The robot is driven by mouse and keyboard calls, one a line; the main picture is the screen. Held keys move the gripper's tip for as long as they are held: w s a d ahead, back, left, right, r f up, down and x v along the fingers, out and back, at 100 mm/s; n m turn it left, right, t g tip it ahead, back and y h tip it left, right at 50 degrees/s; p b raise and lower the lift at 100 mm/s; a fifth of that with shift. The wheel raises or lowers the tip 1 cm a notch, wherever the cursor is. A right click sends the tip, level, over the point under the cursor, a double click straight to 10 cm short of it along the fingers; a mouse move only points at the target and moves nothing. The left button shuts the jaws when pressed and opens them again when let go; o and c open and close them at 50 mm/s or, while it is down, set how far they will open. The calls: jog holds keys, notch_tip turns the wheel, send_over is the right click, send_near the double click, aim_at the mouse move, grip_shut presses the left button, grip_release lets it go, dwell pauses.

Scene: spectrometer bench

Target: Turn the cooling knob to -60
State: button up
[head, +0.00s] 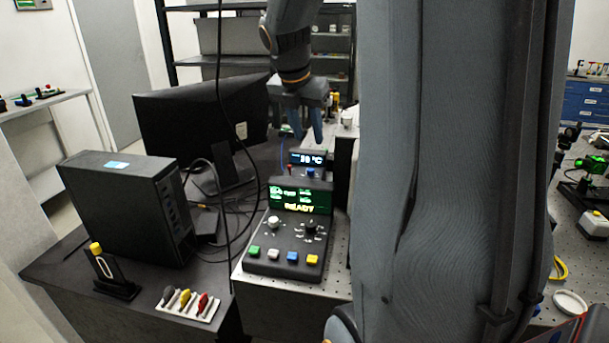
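A small dark unit with a blue-white temperature display (308,159) stands behind the control box; the reading ends in °C, but its digits are too small to be sure of. Small red and blue controls sit just below this display. In front is a dark control box (262,257) with a green screen reading READY. It carries a white knob (274,222) and a black knob (310,227) with marks around it. I cannot tell which control is the cooling knob. My gripper (308,134) points down above and behind the temperature display, its blue fingers apart, with nothing visible between them.
A monitor (195,115) and a black computer case (125,205) stand to the left. A cable hangs down left of the control box. A tray of coloured plugs (187,303) lies in front. My large grey arm link hides much of the bench on the right.

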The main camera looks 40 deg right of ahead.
jog(key=b, duration=0.3)
send_near(310, 170)
jog(key=shift+x, duration=3.95)
jog(key=shift+w+d, duration=0.1)
